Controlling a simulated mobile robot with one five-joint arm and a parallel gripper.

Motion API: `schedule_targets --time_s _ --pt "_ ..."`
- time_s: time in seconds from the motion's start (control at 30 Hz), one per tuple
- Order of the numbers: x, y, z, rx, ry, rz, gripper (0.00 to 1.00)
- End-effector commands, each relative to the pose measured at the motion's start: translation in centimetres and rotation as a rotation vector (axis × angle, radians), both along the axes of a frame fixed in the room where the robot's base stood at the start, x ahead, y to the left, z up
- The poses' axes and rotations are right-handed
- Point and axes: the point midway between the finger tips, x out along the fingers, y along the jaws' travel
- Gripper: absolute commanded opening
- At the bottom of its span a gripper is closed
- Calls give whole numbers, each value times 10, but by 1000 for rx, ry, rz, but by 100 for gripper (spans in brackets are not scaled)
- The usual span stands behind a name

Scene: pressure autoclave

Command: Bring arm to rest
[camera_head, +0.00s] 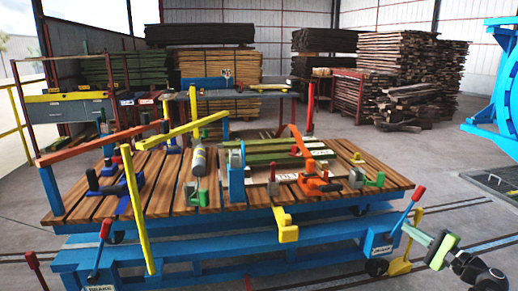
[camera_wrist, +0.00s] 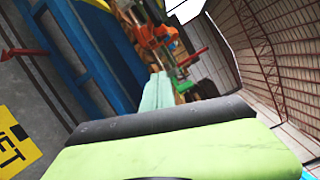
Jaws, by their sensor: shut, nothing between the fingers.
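My gripper (camera_head: 412,232) is at the lower right in the head view, at the end of my green, grey and black arm, which reaches in from the right edge. Its pale fingers are shut with nothing between them. It appears close to the red-handled lever (camera_head: 403,217) at the right front of the blue trolley (camera_head: 220,246); I cannot tell whether they touch. In the wrist view, the pale fingers (camera_wrist: 156,92) point away past my green and black housing, which hides the lower part of that view.
The wooden-slatted table top (camera_head: 165,205) carries clamps and colored bars. Another red-handled lever (camera_head: 101,246) stands at the trolley's left front, and a yellow bar (camera_head: 137,210) rises nearby. Stacked timber (camera_head: 408,75) is behind. Open floor (camera_head: 450,170) lies to the right.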

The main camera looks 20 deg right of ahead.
Motion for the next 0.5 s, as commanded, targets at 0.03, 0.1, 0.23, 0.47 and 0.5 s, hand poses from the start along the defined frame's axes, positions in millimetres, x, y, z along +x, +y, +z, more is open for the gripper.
schedule_targets --time_s 0.03,0.1,0.23,0.47,0.5 --pt "6 6 -3 -6 11 13 0" --pt "14 16 -8 -19 29 34 0" --pt "31 36 -19 -47 73 78 0" --pt "73 96 -52 -134 191 207 0" --pt "82 110 -60 -157 219 238 0"
